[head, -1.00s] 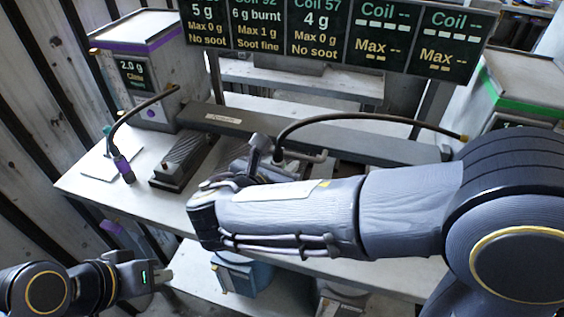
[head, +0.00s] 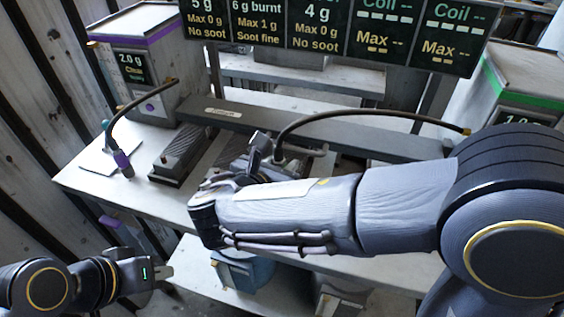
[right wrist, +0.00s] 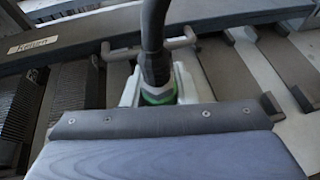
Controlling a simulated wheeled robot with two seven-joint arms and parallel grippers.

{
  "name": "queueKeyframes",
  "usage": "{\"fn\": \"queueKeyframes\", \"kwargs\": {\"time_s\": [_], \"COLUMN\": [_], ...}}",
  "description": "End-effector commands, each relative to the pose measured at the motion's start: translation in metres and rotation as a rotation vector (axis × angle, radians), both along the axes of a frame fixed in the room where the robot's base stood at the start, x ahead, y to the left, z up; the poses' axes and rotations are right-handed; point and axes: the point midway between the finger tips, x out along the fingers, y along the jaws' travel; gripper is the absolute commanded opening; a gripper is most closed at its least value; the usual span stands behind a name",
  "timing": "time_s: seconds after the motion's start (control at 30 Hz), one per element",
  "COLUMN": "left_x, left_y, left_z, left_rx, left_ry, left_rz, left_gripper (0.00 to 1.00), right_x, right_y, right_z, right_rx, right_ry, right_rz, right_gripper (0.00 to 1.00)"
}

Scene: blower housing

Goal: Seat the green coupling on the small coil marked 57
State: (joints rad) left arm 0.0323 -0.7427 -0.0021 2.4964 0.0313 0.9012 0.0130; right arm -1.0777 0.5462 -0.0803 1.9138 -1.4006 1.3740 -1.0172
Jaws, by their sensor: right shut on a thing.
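The green coupling (right wrist: 158,97) is at the end of a dark hose in the right wrist view, with a pale collar and green ring. My right gripper (head: 262,152) is shut on it over the bench; in the head view the hand hides the coupling. A pale block stands around the coupling in the right wrist view; I cannot tell whether the coupling touches it. No number 57 is readable on any coil. My left gripper (head: 160,272) is low at the left, away from the bench; its finger opening is unclear.
A hose with a purple coupling (head: 122,160) hangs at the left by a dark ribbed coil (head: 178,152). A grey bar (head: 300,130) crosses the back of the bench (head: 80,182). Boxes with purple (head: 140,60) and green (head: 515,80) bands flank it. A sign board (head: 330,30) hangs above.

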Motion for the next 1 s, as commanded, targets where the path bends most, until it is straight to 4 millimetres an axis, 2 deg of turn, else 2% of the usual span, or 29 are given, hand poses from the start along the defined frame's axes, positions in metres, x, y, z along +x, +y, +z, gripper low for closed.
{"fn": "queueKeyframes", "kwargs": {"time_s": [0.53,0.57,0.7,0.73,1.0], "left_x": [0.0,0.0,0.0,0.0,0.0], "left_y": [0.0,0.0,0.0,0.0,0.0], "left_z": [-0.009,-0.009,-0.008,-0.008,-0.008], "left_rx": [0.0,0.0,0.0,0.0,0.0], "left_ry": [0.0,0.0,0.0,0.0,0.0], "left_rz": [0.0,0.0,0.0,0.0,0.0], "left_gripper": [0.0,0.0,0.0,0.0,0.0], "right_x": [0.0,0.0,0.0,0.0,-0.001], "right_y": [0.0,0.0,0.0,0.0,0.0], "right_z": [-0.014,-0.013,-0.013,-0.013,-0.013], "right_rx": [0.0,0.0,0.001,0.001,0.0], "right_ry": [-0.001,-0.001,0.0,0.0,0.001], "right_rz": [0.0,0.0,0.0,0.0,0.0], "right_gripper": [0.0,0.3,0.48,0.51,0.51]}}
